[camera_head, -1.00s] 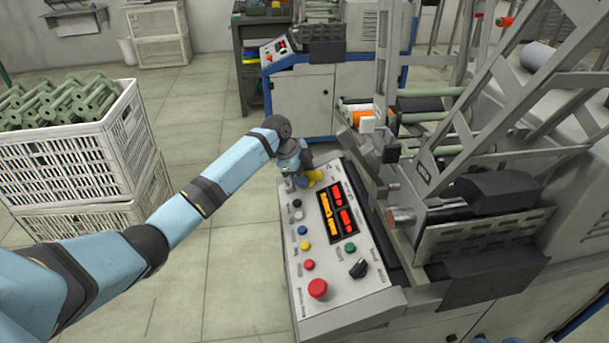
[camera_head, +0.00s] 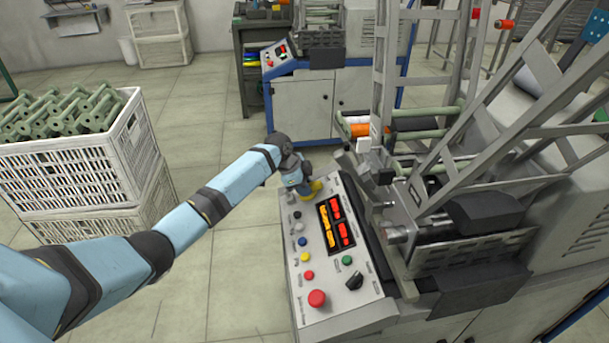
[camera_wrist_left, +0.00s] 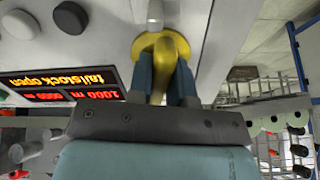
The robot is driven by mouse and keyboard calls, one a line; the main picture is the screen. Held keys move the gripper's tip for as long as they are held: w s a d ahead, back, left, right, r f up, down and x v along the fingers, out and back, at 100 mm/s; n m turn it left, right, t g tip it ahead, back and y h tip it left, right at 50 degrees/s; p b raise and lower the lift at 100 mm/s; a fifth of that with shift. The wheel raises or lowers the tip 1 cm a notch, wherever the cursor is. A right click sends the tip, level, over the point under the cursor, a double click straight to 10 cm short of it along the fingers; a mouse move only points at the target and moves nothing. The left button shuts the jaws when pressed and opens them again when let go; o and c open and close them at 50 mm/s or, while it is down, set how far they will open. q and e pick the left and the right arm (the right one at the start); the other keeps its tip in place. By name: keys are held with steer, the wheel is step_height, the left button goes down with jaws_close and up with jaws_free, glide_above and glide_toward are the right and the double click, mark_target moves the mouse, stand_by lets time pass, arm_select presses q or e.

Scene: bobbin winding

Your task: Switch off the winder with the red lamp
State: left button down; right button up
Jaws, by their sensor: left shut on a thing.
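The winder's sloping control panel (camera_head: 330,295) is in the middle of the head view. A yellow knob on a round yellow base (camera_head: 313,187) sits at its far end. My left gripper (camera_head: 305,186) is over that knob. In the left wrist view, its two fingers (camera_wrist_left: 163,78) are shut on the upright yellow knob (camera_wrist_left: 161,48), one on each side. The display (camera_head: 335,222) is lit, with red and yellow text; in the wrist view (camera_wrist_left: 68,83) it reads "tailstock open" upside down. My right gripper is out of view.
The panel also carries a large red button (camera_head: 317,298), a black selector (camera_head: 354,281) and several small coloured buttons. Metal frames of the winder (camera_head: 480,140) rise on the right. Stacked white crates (camera_head: 95,170) stand left. Another blue-framed machine (camera_head: 300,100) is behind.

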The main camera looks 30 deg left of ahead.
arm_select(q)
steer(key=shift+r+n+p, duration=0.45)
steer(key=shift+n+p, duration=0.15)
steer(key=shift+p, duration=0.15)
steer(key=n+p, duration=0.4)
steer(key=p, duration=0.2)
steer(key=shift+f, duration=0.2)
steer(key=shift+w+f+n+p, duration=0.1)
steer(key=shift+f+n+p, duration=0.1)
steer(key=shift+n+p, duration=1.35)
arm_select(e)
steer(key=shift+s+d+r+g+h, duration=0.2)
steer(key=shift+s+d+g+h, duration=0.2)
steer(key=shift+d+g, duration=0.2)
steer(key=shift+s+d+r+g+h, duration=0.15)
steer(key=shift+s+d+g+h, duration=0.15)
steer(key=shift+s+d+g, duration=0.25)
arm_select(q)
steer(key=shift+n, duration=0.35)
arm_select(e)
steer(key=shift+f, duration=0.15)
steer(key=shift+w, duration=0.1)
arm_select(q)
steer(key=c, duration=1)
jaws_free()
steer(key=shift+c, duration=0.2)
steer(key=shift+a, duration=0.1)
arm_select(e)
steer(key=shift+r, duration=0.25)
